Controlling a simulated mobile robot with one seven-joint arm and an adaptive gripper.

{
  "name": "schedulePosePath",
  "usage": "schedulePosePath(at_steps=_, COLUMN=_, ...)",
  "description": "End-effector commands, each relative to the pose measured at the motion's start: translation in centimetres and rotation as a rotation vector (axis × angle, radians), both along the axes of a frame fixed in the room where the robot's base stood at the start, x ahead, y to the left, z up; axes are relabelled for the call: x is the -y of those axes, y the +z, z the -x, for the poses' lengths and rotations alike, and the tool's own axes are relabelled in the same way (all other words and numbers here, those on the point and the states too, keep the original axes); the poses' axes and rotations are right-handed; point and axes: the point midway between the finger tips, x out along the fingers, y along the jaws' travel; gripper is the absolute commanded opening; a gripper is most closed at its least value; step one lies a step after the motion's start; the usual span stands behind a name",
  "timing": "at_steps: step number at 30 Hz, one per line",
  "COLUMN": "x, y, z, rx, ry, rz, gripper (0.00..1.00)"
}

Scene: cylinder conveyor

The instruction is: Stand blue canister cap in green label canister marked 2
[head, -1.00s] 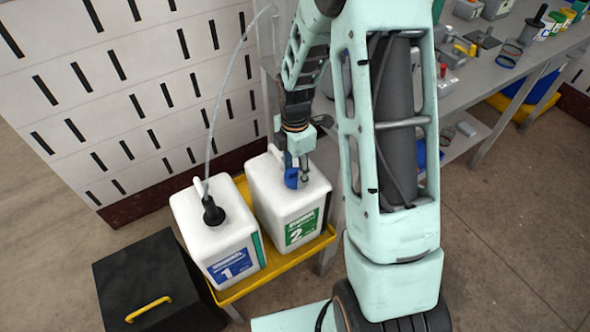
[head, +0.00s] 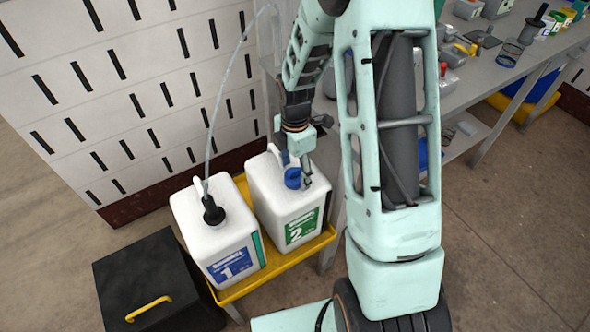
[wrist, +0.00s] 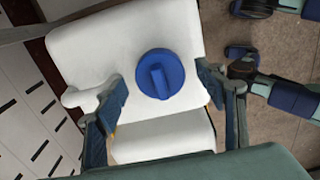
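The blue cap (head: 293,178) stands upright on the top of the white canister with the green label marked 2 (head: 301,228). In the wrist view the cap (wrist: 160,74) is round with a raised grip bar, and the canister top (wrist: 100,48) is around it. My gripper (head: 298,176) is above the canister top. In the wrist view my gripper (wrist: 163,90) is open, with one finger on each side of the cap and a clear gap to it on both sides. The canister mouth is hidden under the cap.
Canister 1 (head: 229,265), with a blue label, stands to the left with a black plug and hose (head: 212,212) in its top. Both canisters are in a yellow tray (head: 291,267). A black box (head: 150,262) is at the front left. A grey workbench (head: 480,75) is at the right.

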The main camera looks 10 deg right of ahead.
Motion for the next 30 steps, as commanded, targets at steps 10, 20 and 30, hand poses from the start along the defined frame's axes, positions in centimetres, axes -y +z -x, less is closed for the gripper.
schedulePosePath(at_steps=10, x=0.0, y=1.0, z=-0.1, rx=0.003, ry=0.0, rz=0.0, gripper=0.64)
schedulePosePath(at_steps=20, x=0.0, y=7.6, z=-0.1, rx=0.006, ry=-0.001, rz=0.0, gripper=0.64)
schedulePosePath(at_steps=30, x=0.0, y=11.8, z=0.0, rx=0.001, ry=0.001, rz=0.001, gripper=0.64)
